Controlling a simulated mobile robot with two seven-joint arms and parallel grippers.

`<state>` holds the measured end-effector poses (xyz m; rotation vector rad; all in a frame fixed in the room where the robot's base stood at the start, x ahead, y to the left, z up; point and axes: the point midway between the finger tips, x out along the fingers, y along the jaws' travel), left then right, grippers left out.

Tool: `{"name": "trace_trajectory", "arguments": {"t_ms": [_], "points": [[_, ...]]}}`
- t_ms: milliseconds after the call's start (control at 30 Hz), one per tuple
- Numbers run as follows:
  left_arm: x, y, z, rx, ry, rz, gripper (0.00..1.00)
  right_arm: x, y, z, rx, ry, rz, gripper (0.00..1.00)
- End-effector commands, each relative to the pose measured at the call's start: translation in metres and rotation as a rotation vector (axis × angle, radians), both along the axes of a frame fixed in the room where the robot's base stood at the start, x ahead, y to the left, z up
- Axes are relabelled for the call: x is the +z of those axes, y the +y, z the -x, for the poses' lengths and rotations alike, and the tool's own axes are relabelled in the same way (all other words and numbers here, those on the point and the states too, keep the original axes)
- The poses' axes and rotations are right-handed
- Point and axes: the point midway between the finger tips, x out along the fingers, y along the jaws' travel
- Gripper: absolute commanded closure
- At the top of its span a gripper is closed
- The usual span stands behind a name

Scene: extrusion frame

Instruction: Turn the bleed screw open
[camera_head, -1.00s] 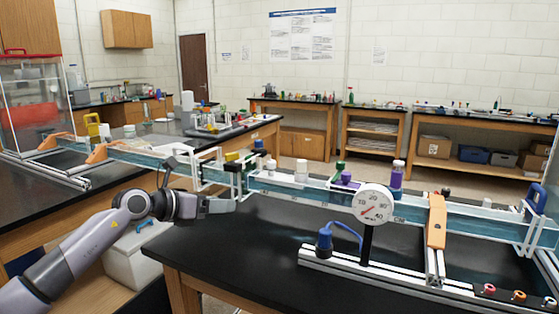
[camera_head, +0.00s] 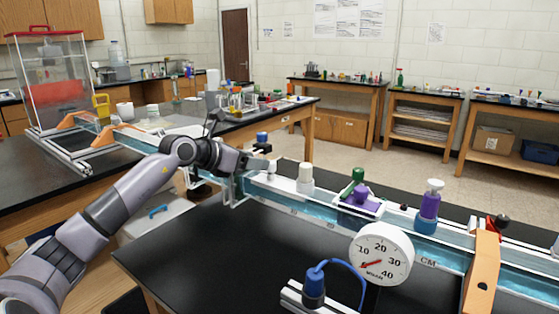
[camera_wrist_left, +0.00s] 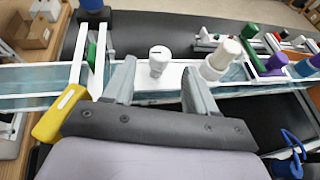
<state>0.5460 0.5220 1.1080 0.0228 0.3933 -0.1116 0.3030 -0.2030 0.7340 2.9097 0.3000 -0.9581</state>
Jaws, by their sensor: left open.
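A small white knob with a dark slot in its top, which looks like the bleed screw (camera_wrist_left: 160,58), stands upright on the water channel (camera_wrist_left: 65,79) in the left wrist view. It also shows in the head view (camera_head: 272,168), just past my gripper. My left gripper (camera_wrist_left: 160,84) is open and empty. Its fingers point at the knob, one to each side in the picture; I cannot tell whether either touches it. In the head view my left gripper (camera_head: 258,165) reaches over the channel from the left.
A larger white-capped fitting (camera_head: 305,178) stands close right of the knob. Green and purple fittings (camera_head: 358,195) and a purple bottle (camera_head: 429,207) follow along the channel. A dial gauge (camera_head: 381,254) stands in front.

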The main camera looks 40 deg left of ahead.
Motion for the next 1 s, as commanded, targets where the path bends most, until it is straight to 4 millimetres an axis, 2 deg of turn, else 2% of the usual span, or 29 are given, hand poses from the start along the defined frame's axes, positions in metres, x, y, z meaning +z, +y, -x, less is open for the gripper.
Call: {"name": "trace_trajectory", "arguments": {"t_ms": [167,600,1000], "points": [[-0.002,-0.001,-0.011,0.001,-0.002,0.005,0.43,0.005,0.0,0.002,0.001,0.004,0.0,0.57],[-0.022,-0.006,-0.056,0.001,-0.002,0.004,0.43,0.02,0.0,0.002,0.001,0.005,0.0,0.57],[-0.028,-0.008,-0.065,-0.001,0.0,0.0,0.43,0.022,0.0,0.002,0.001,0.005,0.0,0.57]]}}
